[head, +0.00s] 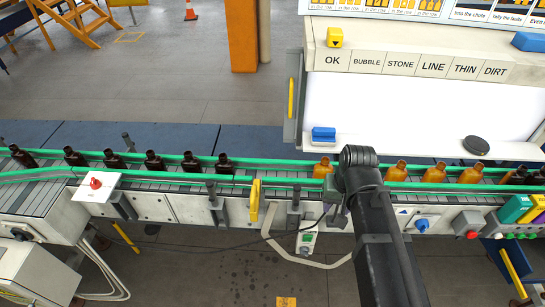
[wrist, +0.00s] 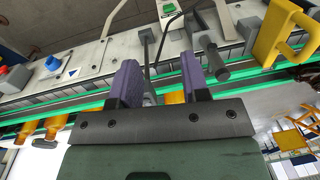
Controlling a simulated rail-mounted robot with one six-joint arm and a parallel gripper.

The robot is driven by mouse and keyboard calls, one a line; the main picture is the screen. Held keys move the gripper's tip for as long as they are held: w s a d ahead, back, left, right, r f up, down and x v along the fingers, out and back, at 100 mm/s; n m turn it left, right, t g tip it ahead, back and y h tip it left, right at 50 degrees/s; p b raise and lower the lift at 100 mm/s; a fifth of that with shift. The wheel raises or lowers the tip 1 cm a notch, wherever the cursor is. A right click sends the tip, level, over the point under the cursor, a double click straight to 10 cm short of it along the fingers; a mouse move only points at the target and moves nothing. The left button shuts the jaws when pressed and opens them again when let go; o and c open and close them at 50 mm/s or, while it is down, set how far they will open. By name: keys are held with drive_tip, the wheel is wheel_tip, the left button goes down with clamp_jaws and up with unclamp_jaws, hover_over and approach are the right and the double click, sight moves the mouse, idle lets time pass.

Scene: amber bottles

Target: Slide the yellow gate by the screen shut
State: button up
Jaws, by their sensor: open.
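A yellow gate handle (head: 255,200) stands upright on the near side of the conveyor, just left of the lit white screen (head: 420,110). In the wrist view the yellow handle (wrist: 282,30) is a thick loop at the upper right. My gripper's two purple fingers (wrist: 160,82) are apart with nothing held between them. They are clear of the handle, which lies to their right in the wrist view. In the head view my arm covers part of the conveyor to the right of the handle and mostly hides the gripper.
Dark bottles (head: 154,161) stand on the belt at left; amber bottles (head: 397,170) stand before the screen. Green rails (head: 130,157) line the belt. A dark post (wrist: 214,60) is between my fingers and the yellow handle. A yellow bar (head: 291,98) is on the screen's left edge.

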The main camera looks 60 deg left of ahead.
drive_tip(key=n+p, duration=0.2)
drive_tip(key=p, duration=0.2)
approach(254, 191)
drive_tip(key=w+d+r, duration=0.2)
drive_tip(key=d+r, duration=0.1)
drive_tip(key=s+a+f+g+b, duration=0.1)
drive_tip(key=a, duration=0.2)
drive_tip(key=shift+m, duration=0.7)
drive_tip(key=f+b, duration=0.3)
drive_tip(key=s+f+b, duration=0.1)
drive_tip(key=f+b, duration=0.7)
drive_tip(key=shift+s+a+f, duration=0.15)
drive_tip(key=shift+s+a, duration=0.05)
drive_tip(key=shift+a, duration=0.1)
drive_tip(key=shift+r, duration=0.2)
clamp_jaws()
